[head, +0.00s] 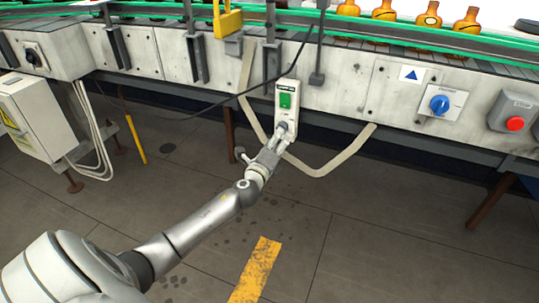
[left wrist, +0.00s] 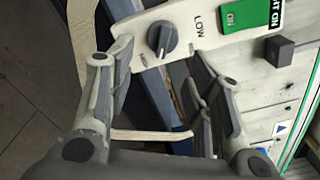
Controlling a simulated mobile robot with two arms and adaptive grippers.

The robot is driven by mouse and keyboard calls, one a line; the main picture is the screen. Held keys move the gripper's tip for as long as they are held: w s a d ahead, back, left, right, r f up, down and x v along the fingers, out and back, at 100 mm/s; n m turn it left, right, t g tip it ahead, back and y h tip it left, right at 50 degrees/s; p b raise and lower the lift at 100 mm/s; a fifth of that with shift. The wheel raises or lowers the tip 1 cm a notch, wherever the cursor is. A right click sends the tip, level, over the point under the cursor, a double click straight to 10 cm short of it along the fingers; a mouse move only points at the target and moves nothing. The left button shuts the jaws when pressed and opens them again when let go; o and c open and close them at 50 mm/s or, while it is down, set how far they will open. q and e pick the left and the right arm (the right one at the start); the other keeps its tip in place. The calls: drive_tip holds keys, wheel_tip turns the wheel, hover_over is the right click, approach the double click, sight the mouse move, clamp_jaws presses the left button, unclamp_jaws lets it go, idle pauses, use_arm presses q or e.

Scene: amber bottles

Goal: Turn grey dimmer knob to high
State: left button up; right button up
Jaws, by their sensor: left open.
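The grey dimmer knob (left wrist: 162,38) sits on a pale switch plate (left wrist: 190,22) in the left wrist view, with a ridge across its face. The plate reads LOW beside it, and a smaller label by its lower edge is hard to read. A green ON switch (left wrist: 238,15) is on the same plate. My left gripper (left wrist: 163,60) is open, with one finger on each side below the knob; I cannot tell whether either touches it. In the head view my left gripper (head: 279,138) is at the plate's lower end, largely covering the knob. My right gripper is not in view.
The plate hangs on the conveyor's side panel (head: 340,95), with a pale looped cable (head: 335,163) below it. To the right are a blue rotary switch (head: 439,104) and a red stop button (head: 515,123). Amber bottles (head: 429,17) stand above. The floor in front is open.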

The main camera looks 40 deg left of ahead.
use_arm(q)
drive_tip(key=v, duration=0.7)
drive_tip(key=shift+f, duration=0.1)
idle(0.4)
